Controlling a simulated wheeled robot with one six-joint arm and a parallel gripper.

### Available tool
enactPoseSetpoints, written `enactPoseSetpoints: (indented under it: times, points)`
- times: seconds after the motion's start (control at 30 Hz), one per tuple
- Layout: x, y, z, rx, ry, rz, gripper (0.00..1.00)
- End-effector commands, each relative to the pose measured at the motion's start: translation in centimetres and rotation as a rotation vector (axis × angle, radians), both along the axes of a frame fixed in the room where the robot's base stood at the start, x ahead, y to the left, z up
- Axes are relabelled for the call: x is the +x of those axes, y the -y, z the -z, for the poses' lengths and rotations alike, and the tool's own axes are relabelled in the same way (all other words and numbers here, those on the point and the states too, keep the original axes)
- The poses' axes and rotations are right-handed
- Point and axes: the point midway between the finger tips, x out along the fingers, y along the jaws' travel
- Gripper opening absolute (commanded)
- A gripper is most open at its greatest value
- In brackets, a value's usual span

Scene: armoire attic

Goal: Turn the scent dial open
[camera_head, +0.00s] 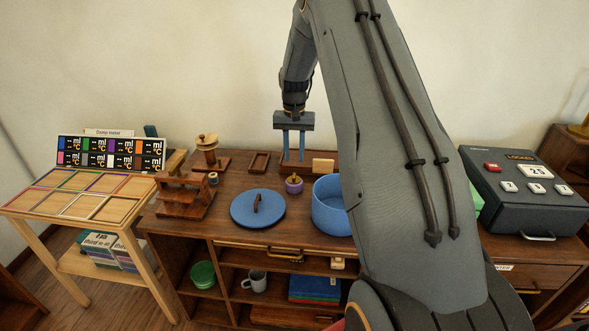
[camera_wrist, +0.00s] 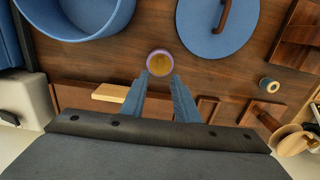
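No part is plainly marked as a scent dial. A small purple pot (camera_head: 294,184) with a wooden knob-like top stands on the dark wooden cabinet top; I cannot tell if it is the dial. In the wrist view it is a purple-rimmed round thing (camera_wrist: 160,63) with a yellowish centre, just beyond my fingertips. My gripper (camera_head: 293,160) hangs pointing down behind the pot in the head view, above the back of the cabinet. In the wrist view its two blue fingers (camera_wrist: 161,80) are apart with nothing between them.
A blue pot (camera_head: 330,208) stands right of the purple one, partly hidden by my arm. A blue lid (camera_head: 257,208) lies in front-left. Wooden steps (camera_head: 185,196) and a spool stand (camera_head: 207,153) are left. A pale block (camera_head: 323,165) sits behind. A dark calendar box (camera_head: 525,190) is far right.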

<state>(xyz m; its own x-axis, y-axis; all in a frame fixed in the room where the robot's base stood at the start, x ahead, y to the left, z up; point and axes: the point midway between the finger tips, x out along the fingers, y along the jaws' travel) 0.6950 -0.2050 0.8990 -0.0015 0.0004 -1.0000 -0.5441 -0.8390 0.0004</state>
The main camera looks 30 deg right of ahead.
Motion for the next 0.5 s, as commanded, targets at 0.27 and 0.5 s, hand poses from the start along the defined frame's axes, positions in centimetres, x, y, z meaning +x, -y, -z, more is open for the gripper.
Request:
enactPoseSetpoints:
  times: [0.27, 0.5]
  points:
    - [0.0, 0.0, 3.7, 0.000, -0.002, 0.001, 0.28]
    - [0.0, 0.0, 6.6, 0.000, 0.000, 0.000, 0.28]
